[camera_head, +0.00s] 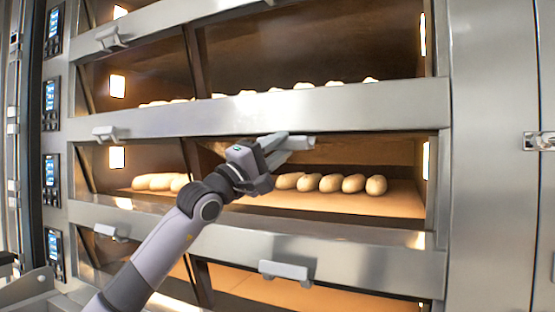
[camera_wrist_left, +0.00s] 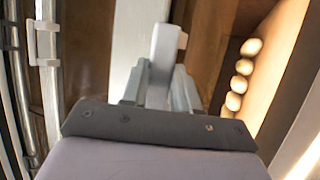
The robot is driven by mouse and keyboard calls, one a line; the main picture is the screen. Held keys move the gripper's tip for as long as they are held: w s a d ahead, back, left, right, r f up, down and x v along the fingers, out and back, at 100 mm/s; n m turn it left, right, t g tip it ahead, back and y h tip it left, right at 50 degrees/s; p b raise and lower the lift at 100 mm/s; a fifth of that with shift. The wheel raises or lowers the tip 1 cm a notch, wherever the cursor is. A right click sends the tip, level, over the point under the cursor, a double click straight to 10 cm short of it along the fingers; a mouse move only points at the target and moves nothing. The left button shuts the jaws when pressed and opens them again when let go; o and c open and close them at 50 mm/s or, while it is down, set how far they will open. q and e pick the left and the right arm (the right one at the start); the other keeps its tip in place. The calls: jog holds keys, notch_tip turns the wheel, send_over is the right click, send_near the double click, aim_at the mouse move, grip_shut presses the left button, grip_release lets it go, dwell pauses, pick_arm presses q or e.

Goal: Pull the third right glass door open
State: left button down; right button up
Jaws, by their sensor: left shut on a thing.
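The third right glass door (camera_head: 330,165) is on the third deck, with loaves showing through or behind its opening. Its grey bar handle (camera_head: 303,142) sits just below the steel band above that deck. My left gripper (camera_head: 276,148) reaches up from the lower left and is shut on this handle. In the left wrist view, the handle (camera_wrist_left: 165,52) stands between the two fingers of the left gripper (camera_wrist_left: 160,88). The gripper hides part of the handle and the door's upper left. I cannot tell how far the door is tilted. My right gripper is out of view.
Loaves (camera_head: 330,183) lie on the third deck. The left door's handle (camera_head: 105,133) and the lower right handle (camera_head: 284,270) stick out from the steel front. Control panels (camera_head: 51,170) line the left. A steel side panel (camera_head: 490,150) stands at right.

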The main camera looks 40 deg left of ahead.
pick_arm(q)
jog(key=shift+w+f+m+t+h+b, duration=0.2)
jog(key=shift+f+m+t+h+b, duration=0.2)
jog(key=shift+h+b, duration=0.1)
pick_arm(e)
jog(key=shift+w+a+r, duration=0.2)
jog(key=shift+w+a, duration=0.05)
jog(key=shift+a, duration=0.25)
pick_arm(q)
jog(key=c, duration=0.8)
grip_release()
jog(key=shift+c, duration=0.2)
jog(key=shift+s+a+f, duration=0.15)
jog(key=shift+s+f, duration=0.2)
jog(key=shift+s, duration=0.05)
jog(key=b+v, duration=0.2)
jog(key=v, duration=0.4)
jog(key=shift+b, duration=0.3)
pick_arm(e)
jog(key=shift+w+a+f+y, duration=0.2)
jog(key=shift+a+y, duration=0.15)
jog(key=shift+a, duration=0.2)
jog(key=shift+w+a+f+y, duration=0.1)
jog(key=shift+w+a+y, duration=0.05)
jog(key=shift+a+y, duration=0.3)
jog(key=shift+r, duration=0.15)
